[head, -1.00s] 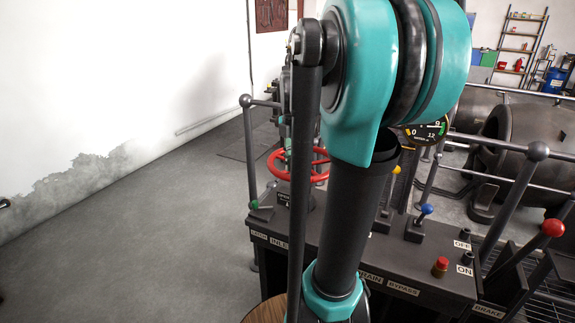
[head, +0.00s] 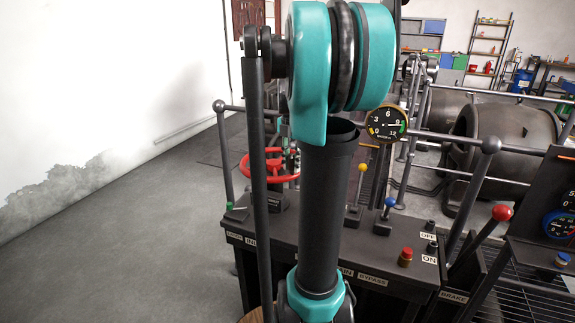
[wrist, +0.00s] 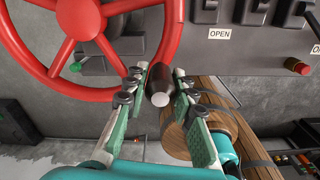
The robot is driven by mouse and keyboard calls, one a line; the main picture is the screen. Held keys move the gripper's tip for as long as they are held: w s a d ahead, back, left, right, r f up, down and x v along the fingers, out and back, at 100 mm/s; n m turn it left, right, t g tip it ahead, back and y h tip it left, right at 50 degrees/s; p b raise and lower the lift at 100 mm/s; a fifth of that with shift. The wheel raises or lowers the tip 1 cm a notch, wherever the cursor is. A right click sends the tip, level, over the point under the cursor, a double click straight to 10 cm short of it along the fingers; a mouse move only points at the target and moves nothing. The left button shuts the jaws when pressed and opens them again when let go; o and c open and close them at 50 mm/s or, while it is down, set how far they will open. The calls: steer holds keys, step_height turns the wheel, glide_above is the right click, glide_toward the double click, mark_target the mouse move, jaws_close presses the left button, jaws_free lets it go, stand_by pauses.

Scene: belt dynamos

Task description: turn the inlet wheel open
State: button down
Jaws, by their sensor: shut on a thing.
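A dark, rounded handle (wrist: 160,85) with a pale end stands out from the rim. My gripper (wrist: 162,76) has its two green-and-black fingers on either side of this handle and is shut on it. In the head view the gripper is hidden by my arm.
The control bench (head: 330,240) carries levers, a red button (head: 405,256) and labels. A round gauge (head: 387,125) stands behind it. In the wrist view an OPEN label (wrist: 219,33) sits right of the wheel, with a wooden round part (wrist: 207,120) below. Floor at left is clear.

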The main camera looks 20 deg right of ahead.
steer(key=shift+d, duration=0.45)
steer(key=shift+w+d, duration=0.1)
steer(key=shift+d, duration=0.05)
steer(key=c, duration=1.3)
jaws_free()
steer(key=shift+o, duration=0.2)
steer(key=shift+r, duration=0.15)
steer(key=shift+r, duration=0.3)
step_height(320, 180, up, 11)
steer(key=shift+r, duration=0.1)
